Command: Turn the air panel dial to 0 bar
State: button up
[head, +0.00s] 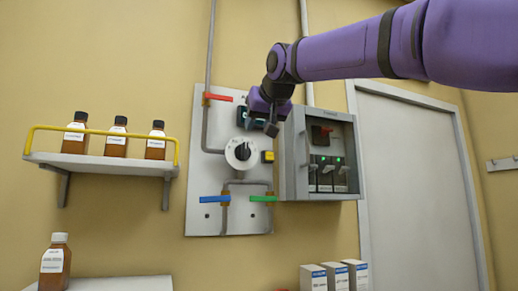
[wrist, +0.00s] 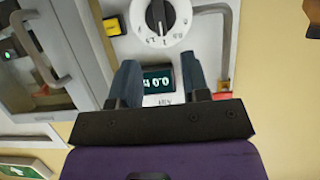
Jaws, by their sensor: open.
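The air panel (head: 208,172) is a light grey board on the wall. Its dial (head: 238,160) is a white disc with a black knob, and it also shows at the top of the wrist view (wrist: 160,18). My gripper (head: 272,125) is open and empty, in front of the panel, up and right of the dial in the head view. In the wrist view its two fingers (wrist: 160,65) stand apart, framing a dark digital display (wrist: 158,79). Its inverted digits seem to include 0.0. The fingers look clear of the dial. The dial's exact setting is too small to tell.
Red (head: 218,97), blue (head: 214,199) and green (head: 263,198) valve handles surround the dial. A yellow button (head: 267,156) sits right of it. A grey electrical box (head: 297,165) projects close on the right. A bottle shelf (head: 100,160) hangs left.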

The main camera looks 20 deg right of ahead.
aim_at(246, 148)
jog(key=x, duration=1)
jog(key=shift+w+r, duration=0.1)
jog(key=shift+w, duration=0.35)
grip_shut()
